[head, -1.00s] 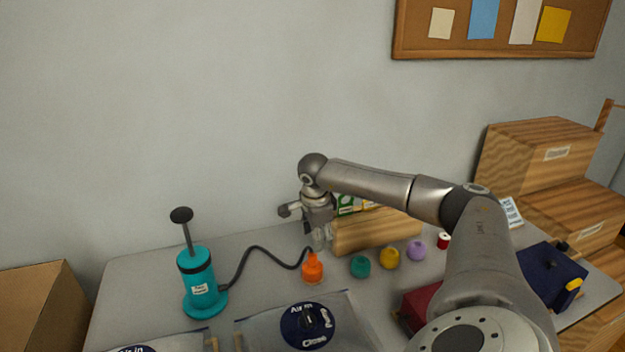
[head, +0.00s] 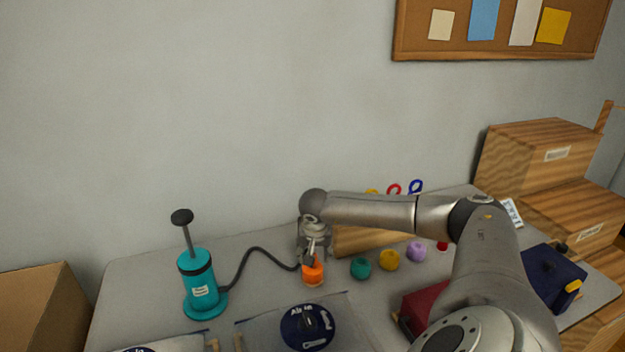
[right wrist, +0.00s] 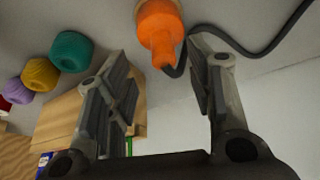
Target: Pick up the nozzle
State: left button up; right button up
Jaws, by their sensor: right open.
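The nozzle (head: 313,271) is a bright orange piece standing on the grey table, joined by a dark hose to the teal hand pump (head: 198,283). In the right wrist view the nozzle (right wrist: 160,30) shows at the top centre, its narrow tip pointing down between the finger ends. My right gripper (head: 311,259) is directly over the nozzle in the head view and partly covers its top. In the right wrist view my right gripper (right wrist: 165,65) is open, with a finger on each side and nothing clamped. My left gripper is not in view.
Teal (head: 361,267), yellow (head: 389,260) and lilac (head: 416,251) yarn balls sit right of the nozzle. A wooden block (head: 350,241) stands behind them. A clear bag with a round blue valve (head: 308,327) lies in front. A dark blue box (head: 552,278) is at right.

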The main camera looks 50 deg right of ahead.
jog(key=shift+w+p+x, duration=0.15)
jog(key=shift+p+x, duration=0.2)
jog(key=shift+x, duration=1)
jog(key=shift+w+p+x, duration=0.15)
jog(key=shift+p+x, duration=0.15)
jog(key=shift+x, duration=1.05)
jog(key=shift+d+r, duration=0.1)
jog(key=shift+c, duration=0.2)
grip_shut()
